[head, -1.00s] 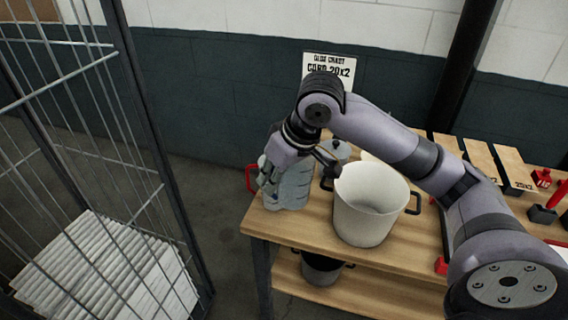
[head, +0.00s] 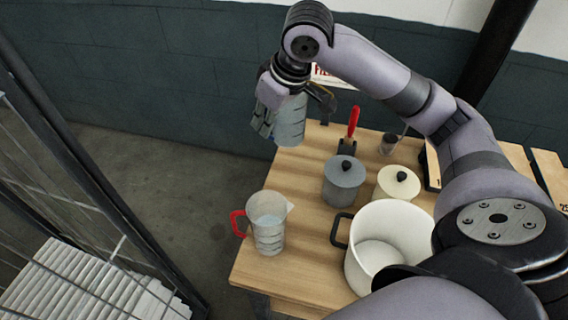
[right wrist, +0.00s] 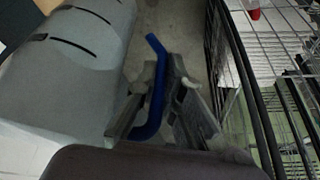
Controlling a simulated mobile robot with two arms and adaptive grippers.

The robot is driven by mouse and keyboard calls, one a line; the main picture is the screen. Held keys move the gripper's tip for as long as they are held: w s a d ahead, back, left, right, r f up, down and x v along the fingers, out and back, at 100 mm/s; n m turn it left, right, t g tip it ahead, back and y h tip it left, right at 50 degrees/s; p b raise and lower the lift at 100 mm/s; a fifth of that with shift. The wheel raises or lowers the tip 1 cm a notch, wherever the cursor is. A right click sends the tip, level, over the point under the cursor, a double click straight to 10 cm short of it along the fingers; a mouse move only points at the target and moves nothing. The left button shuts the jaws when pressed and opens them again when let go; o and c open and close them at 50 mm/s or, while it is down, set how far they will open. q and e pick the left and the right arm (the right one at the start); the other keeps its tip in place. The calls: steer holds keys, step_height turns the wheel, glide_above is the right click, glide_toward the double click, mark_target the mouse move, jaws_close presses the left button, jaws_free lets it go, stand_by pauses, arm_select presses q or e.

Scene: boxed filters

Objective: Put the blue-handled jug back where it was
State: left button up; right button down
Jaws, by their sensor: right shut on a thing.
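The blue-handled jug (head: 292,120) is a clear grey measuring jug at the back left corner of the table, upright. My right gripper (head: 264,122) is on its left side and partly hides it. In the right wrist view the blue handle (right wrist: 154,100) lies between the fingers of my right gripper (right wrist: 160,112), which are shut on it. The jug's body (right wrist: 85,60) fills the left of that view. I cannot tell whether its base touches the table. My left gripper is not in view.
A red-handled jug (head: 267,224) stands at the table's (head: 307,215) front left. A grey lidded pot (head: 344,182), a cream lidded pot (head: 397,184), a large white pot (head: 378,245) and a red-handled tool (head: 350,130) are to the right. A wire cage (head: 75,200) stands left.

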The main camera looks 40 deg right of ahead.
arm_select(q)
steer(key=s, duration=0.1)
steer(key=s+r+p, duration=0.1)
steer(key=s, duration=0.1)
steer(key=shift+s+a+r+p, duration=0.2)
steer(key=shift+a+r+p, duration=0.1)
steer(key=shift+p, duration=0.1)
arm_select(e)
step_height(320, 180, down, 19)
steer(key=shift+s+a+f, duration=0.15)
steer(key=shift+s+a, duration=0.05)
steer(key=shift+s, duration=0.1)
steer(key=shift+f, duration=0.1)
steer(key=c, duration=2.1)
jaws_free()
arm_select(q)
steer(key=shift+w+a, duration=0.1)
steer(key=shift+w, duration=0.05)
arm_select(e)
steer(key=o, duration=0.4)
